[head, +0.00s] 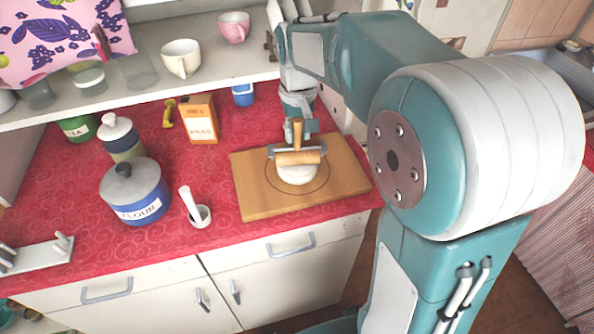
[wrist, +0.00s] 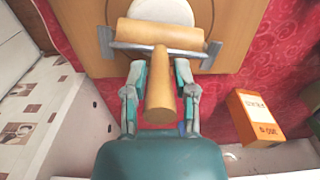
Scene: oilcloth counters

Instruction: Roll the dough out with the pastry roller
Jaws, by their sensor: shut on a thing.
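The pastry roller has a wooden cylinder (head: 297,158) in a grey metal frame and a wooden handle (wrist: 159,88). My gripper (wrist: 160,75) is shut on the handle, one finger on each side. The dough (head: 297,174) is a pale round piece on the wooden board (head: 245,193), inside a circle marked on the board. In the head view the roller's cylinder covers the far edge of the dough. In the wrist view the cylinder overlaps the near edge of the dough (wrist: 163,11). I cannot tell how firmly the cylinder touches the dough.
A blue mug (head: 243,95) is behind the board. A shelf (head: 130,98) with cups overhangs the back.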

